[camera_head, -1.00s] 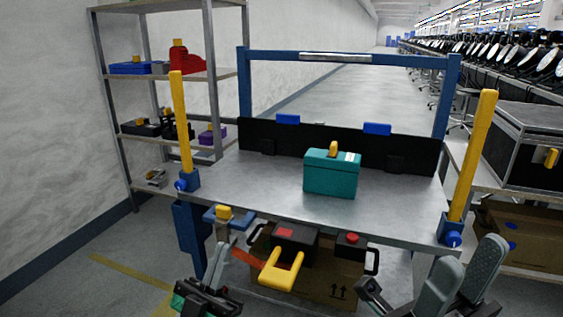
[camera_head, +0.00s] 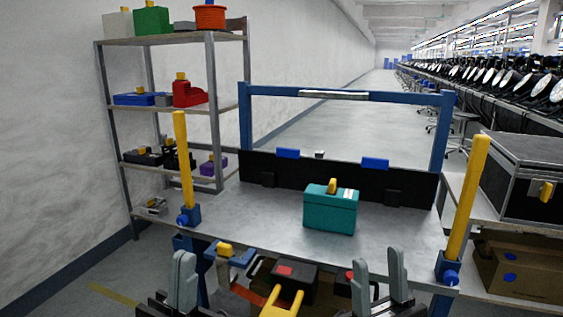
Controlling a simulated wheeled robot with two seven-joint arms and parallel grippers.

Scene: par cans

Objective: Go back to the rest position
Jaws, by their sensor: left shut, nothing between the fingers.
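My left gripper (camera_head: 183,281) is at the bottom left, fingers upright and together, with nothing between them. It is in front of the workbench's (camera_head: 260,209) near left side. My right gripper (camera_head: 380,279) is at the bottom centre-right, fingers upright and apart, with no object seen gripped. It is in front of the bench's near edge. A teal case (camera_head: 330,211) with a yellow handle stands on the bench, apart from both grippers.
Yellow posts (camera_head: 183,160) (camera_head: 468,196) rise at the bench's near corners. A black cart with a yellow handle (camera_head: 284,303) is low between my grippers. A loaded shelf (camera_head: 211,77) stands left. Cases and cardboard boxes (camera_head: 520,268) are right.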

